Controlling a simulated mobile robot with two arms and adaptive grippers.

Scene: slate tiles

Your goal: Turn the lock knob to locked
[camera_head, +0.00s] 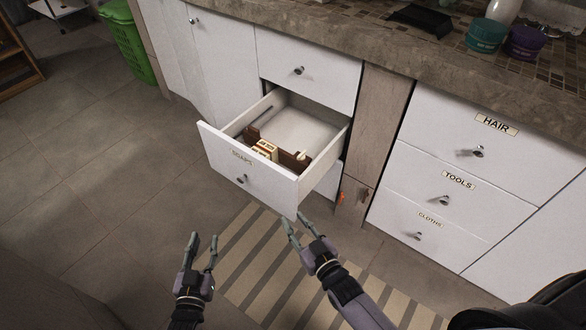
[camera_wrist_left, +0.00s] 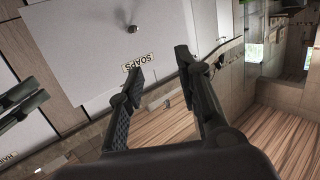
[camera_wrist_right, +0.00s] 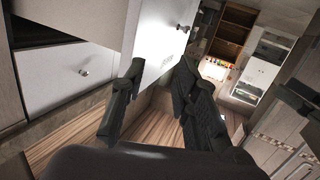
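I see no part that I can name for certain as the lock knob. A small orange-red piece (camera_head: 341,197) shows low at the edge of the wooden panel (camera_head: 353,205), right of the open drawer; it is too small to make out. My left gripper (camera_head: 203,243) is open and empty in front of the drawer, above the floor. My right gripper (camera_head: 295,220) is open and empty just below the drawer's near right corner, left of the orange-red piece. Both also show open in the left wrist view (camera_wrist_left: 161,64) and the right wrist view (camera_wrist_right: 162,65).
The drawer labelled SOAPS (camera_head: 222,157) stands pulled out, with a brown holder (camera_head: 293,159) and pale bars (camera_head: 265,149) inside. Shut drawers labelled HAIR (camera_head: 455,118), TOOLS (camera_head: 425,176) and CLOTHS are at right. A striped mat (camera_head: 250,262) lies below.

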